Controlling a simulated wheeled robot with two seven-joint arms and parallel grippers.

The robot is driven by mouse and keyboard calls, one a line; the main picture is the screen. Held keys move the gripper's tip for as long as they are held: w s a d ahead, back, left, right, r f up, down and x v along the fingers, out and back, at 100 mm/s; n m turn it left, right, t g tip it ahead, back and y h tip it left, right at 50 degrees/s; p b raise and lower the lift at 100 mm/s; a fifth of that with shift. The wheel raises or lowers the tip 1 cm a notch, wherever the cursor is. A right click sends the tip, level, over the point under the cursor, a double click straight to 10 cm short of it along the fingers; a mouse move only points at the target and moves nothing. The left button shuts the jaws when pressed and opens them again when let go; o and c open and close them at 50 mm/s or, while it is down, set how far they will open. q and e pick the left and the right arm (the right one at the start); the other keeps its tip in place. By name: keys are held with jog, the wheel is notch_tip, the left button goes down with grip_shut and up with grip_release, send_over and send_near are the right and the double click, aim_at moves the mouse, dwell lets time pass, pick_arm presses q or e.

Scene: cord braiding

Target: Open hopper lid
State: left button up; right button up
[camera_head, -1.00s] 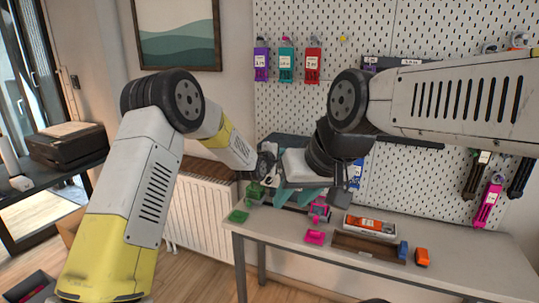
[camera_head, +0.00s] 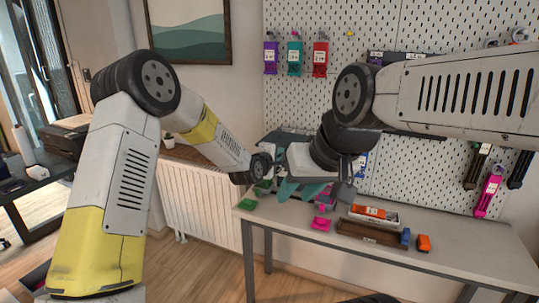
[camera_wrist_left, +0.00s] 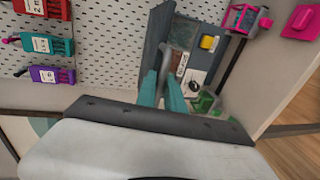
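A dark grey machine (camera_head: 288,137) stands at the back left of the table, mostly hidden behind my arms. In the left wrist view its panel (camera_wrist_left: 198,62) shows a yellow button, a dial and a label. I cannot clearly make out a lid. My left gripper (camera_wrist_left: 162,74) has teal fingers reaching over the machine; they also show in the head view (camera_head: 292,188). The fingertips are a little apart, with a grey bar between them; whether they grip it is unclear. My right gripper (camera_head: 343,192) hangs near the machine's right side; its fingers are hard to make out.
A pegboard (camera_head: 420,70) with coloured holders is behind the table (camera_head: 455,253). A wooden tray (camera_head: 372,232), a white box with an orange item (camera_head: 370,212), a pink piece (camera_head: 321,224) and a green piece (camera_head: 247,204) lie on the table.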

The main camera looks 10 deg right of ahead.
pick_arm(q)
jog(key=shift+o, duration=1.4)
jog(key=v, duration=0.7)
jog(key=shift+s+a, duration=0.2)
jog(key=shift+s, duration=0.1)
jog(key=shift+r, duration=0.15)
